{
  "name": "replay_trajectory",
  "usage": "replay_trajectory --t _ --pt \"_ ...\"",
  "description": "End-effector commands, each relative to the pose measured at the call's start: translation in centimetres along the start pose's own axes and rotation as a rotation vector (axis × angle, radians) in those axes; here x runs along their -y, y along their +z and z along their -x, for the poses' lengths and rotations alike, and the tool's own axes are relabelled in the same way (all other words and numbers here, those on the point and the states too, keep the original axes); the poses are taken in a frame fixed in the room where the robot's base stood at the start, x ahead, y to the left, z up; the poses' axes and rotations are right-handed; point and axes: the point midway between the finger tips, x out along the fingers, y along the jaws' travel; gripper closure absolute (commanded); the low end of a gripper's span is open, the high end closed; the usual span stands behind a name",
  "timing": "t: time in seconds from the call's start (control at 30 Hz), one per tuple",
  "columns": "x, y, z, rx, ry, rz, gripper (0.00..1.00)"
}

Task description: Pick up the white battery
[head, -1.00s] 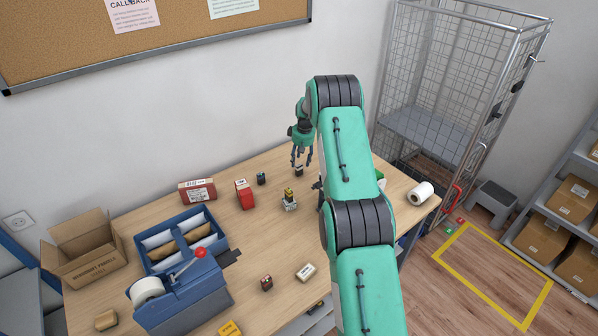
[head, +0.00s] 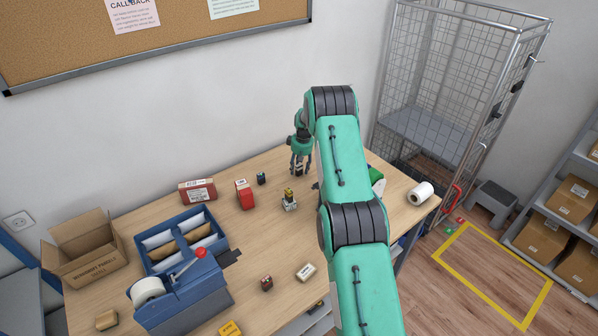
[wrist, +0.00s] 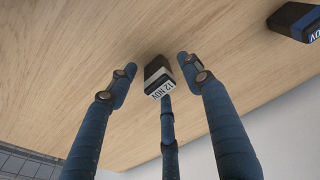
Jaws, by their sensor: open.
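The white battery (wrist: 159,77) is a small block with a dark body and a white printed face, standing on the wooden counter. My gripper (wrist: 156,66) is open, with its blue fingers spread around the battery in the wrist view. Two fingertips are on either side of it and a third finger is by its white face; gaps show at the two sides, and contact at the third finger is unclear. In the head view my gripper (head: 300,172) is low over the far part of the counter, and its fingers mostly hide the battery.
A similar dark battery with a blue label (wrist: 299,22) stands apart; it also shows in the head view (head: 261,179). A metal part with a yellow top (head: 289,200) stands nearer. A red box (head: 244,194), blue tray (head: 150,258) and tape roll (head: 420,193) are around. The wall is close behind.

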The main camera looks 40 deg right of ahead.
Motion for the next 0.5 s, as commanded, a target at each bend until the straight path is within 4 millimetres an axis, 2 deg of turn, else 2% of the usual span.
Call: replay_trajectory --t 0.37,0.4,0.5 --pt "0.00 0.01 0.02 0.000 0.000 0.000 0.50" --pt "0.00 0.01 0.02 0.000 0.000 0.000 0.52" --pt "0.00 0.01 0.02 0.000 0.000 0.000 0.72"
